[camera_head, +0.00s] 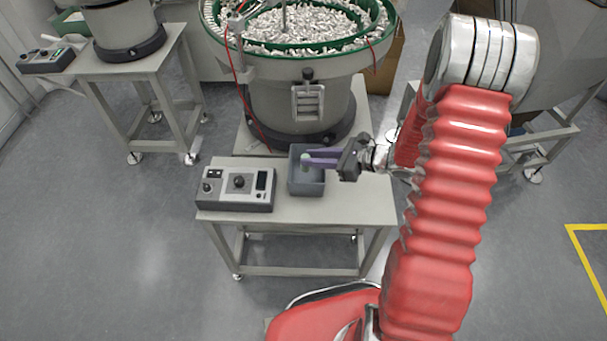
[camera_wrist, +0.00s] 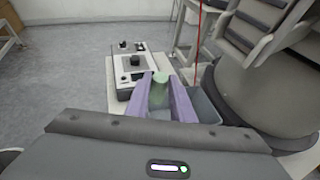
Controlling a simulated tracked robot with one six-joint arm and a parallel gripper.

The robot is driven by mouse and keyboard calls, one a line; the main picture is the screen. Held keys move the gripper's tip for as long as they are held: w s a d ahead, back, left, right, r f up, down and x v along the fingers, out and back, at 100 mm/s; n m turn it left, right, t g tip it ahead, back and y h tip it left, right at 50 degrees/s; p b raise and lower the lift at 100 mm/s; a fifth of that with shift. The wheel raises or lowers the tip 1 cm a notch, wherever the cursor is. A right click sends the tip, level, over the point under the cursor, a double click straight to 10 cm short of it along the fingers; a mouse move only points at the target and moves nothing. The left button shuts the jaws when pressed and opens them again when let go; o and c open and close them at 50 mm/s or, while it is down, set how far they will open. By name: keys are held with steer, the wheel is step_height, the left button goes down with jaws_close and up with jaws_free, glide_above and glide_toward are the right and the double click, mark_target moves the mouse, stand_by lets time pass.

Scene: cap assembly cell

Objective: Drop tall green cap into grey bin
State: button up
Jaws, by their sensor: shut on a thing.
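The tall green cap (camera_wrist: 158,91) is pale green and stands roughly upright between the two purple fingers of my gripper (camera_wrist: 161,92) in the wrist view. My gripper is shut on it. In the head view, my gripper (camera_head: 306,158) reaches in from the right, and the cap (camera_head: 304,162) shows small at the fingertips. The cap is over the opening of the grey bin (camera_head: 306,189), near its top. I cannot tell its exact height against the rim. The bin also shows behind the right finger in the wrist view (camera_wrist: 207,106).
A control box (camera_head: 236,188) with knobs sits left of the bin on the small table (camera_head: 330,213). A large bowl feeder (camera_head: 300,60) full of small pale parts stands behind, with a red cable hanging down. Another feeder table (camera_head: 130,65) stands at the left. The table's front edge is clear.

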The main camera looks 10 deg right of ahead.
steer(key=shift+w+a+r+m+t+h, duration=0.2)
steer(key=shift+a+m+t+h, duration=0.1)
steer(key=shift+a+m+t, duration=0.25)
steer(key=shift+w+a+r+m+t+h, duration=0.1)
steer(key=shift+a+m+t+h, duration=0.2)
steer(key=shift+m+t+h, duration=0.3)
steer(key=shift+a+m+t+h, duration=0.1)
steer(key=shift+m+t+h, duration=0.5)
steer(key=shift+m, duration=0.15)
steer(key=shift+s+d+f+m+h, duration=0.3)
steer(key=shift+s+m+h, duration=0.25)
steer(key=shift+h, duration=0.25)
steer(key=shift+w, duration=0.1)
steer(key=shift+a, duration=0.2)
